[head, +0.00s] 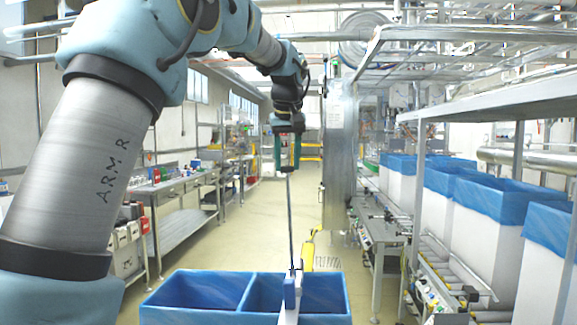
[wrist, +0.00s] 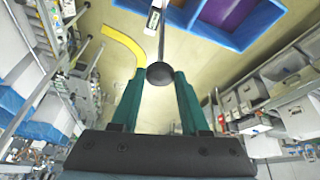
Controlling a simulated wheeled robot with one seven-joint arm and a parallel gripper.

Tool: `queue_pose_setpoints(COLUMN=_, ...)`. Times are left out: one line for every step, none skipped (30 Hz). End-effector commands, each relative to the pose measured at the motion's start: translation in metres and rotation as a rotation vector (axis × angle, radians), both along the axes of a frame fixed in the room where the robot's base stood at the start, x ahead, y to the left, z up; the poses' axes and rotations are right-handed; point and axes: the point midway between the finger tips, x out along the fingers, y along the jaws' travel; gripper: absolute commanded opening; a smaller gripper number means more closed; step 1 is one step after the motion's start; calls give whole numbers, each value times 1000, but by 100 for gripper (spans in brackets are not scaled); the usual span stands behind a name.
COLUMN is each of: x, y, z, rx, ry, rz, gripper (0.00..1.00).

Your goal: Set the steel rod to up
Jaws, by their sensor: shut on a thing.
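The steel rod (head: 291,225) is thin and grey and stands nearly upright in the head view, leaning very slightly. Its lower end meets a white and blue mount (head: 290,298) at the blue box. A dark round knob (wrist: 160,74) caps its upper end in the wrist view. My gripper (head: 287,167) has green fingers and hangs down from above over the rod's top. The wrist view shows my gripper (wrist: 159,76) shut on the knob, one fingertip on each side. The rod's foot is hidden inside the mount.
The blue two-compartment box (head: 246,277) stands directly in front, below my gripper. White bins with blue liners (head: 487,225) line the right side under a metal shelf (head: 500,95). A workbench (head: 175,185) stands at the left. The floor aisle between is mostly clear.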

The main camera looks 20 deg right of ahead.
Motion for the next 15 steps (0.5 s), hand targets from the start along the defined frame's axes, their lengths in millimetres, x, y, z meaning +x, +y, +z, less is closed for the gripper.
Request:
queue_pose_setpoints(x=0, y=0, z=11, rx=-2, ry=-2, rz=-1, gripper=0)
queue_pose_setpoints(x=0, y=0, z=13, rx=-1, ry=-2, rz=0, gripper=0)
queue_pose_setpoints(x=0, y=0, z=15, rx=-1, ry=-1, rz=0, gripper=0)
queue_pose_setpoints(x=0, y=0, z=17, rx=-1, ry=-1, rz=0, gripper=0)
queue_pose_setpoints(x=0, y=0, z=18, rx=-1, ry=-1, rz=0, gripper=0)
queue_pose_setpoints(x=0, y=0, z=19, rx=-1, ry=-1, rz=0, gripper=0)
queue_pose_setpoints(x=0, y=0, z=19, rx=-1, ry=-1, rz=0, gripper=0)
queue_pose_setpoints(x=0, y=1, z=19, rx=-1, ry=-1, rz=0, gripper=0)
queue_pose_setpoints(x=0, y=1, z=19, rx=-1, ry=-1, rz=0, gripper=0)
queue_pose_setpoints(x=1, y=1, z=19, rx=-1, ry=-2, rz=0, gripper=0)
queue_pose_setpoints(x=1, y=1, z=19, rx=-1, ry=-2, rz=0, gripper=0)
queue_pose_setpoints(x=1, y=1, z=19, rx=-1, ry=-2, rz=0, gripper=0)
queue_pose_setpoints(x=1, y=1, z=19, rx=-1, ry=-2, rz=0, gripper=0)
queue_pose_setpoints(x=1, y=1, z=19, rx=-1, ry=-2, rz=0, gripper=0)
queue_pose_setpoints(x=1, y=1, z=19, rx=-1, ry=-2, rz=0, gripper=0)
